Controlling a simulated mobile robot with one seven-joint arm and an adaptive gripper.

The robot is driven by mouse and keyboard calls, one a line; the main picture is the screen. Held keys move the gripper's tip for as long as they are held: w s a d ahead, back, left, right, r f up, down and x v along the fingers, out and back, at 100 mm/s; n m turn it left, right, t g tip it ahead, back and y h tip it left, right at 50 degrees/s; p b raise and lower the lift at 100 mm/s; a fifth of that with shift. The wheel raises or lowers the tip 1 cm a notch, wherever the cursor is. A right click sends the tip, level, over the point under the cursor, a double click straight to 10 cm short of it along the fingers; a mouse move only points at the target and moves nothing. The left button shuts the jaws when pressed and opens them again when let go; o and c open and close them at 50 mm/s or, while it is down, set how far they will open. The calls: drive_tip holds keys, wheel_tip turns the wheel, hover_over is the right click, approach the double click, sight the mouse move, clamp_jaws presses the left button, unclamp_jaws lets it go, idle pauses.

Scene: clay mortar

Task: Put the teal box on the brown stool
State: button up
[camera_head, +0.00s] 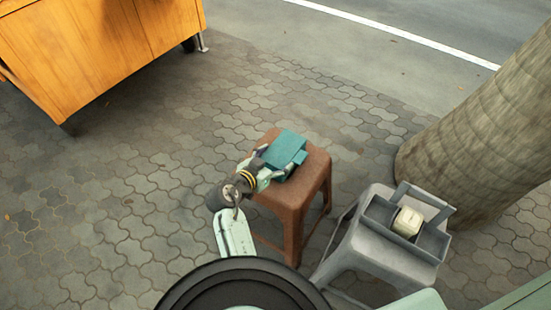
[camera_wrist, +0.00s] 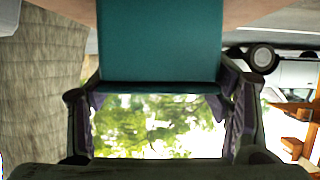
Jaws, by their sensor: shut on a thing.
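The teal box (camera_head: 285,149) is over the seat of the brown stool (camera_head: 312,172) in the head view. My gripper (camera_head: 268,170) comes from the lower left and is shut on the box's near end. In the wrist view the teal box (camera_wrist: 160,40) fills the top middle, between the two fingers of my gripper (camera_wrist: 160,95). A strip of the stool's brown seat (camera_wrist: 255,12) shows along the top of that view. I cannot tell whether the box's underside touches the seat.
A grey stool (camera_head: 378,248) to the right bears a grey tray (camera_head: 435,240) with a cream block (camera_head: 407,222). A tree trunk (camera_head: 480,130) stands at the right. An orange cart (camera_head: 95,50) is at the upper left. The paving (camera_head: 130,190) left of the brown stool is clear.

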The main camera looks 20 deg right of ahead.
drive_tip(key=o, duration=1.4)
drive_tip(key=shift+r, duration=0.2)
drive_tip(key=b+v, duration=0.1)
drive_tip(key=v, duration=1.1)
drive_tip(key=shift+f, duration=0.15)
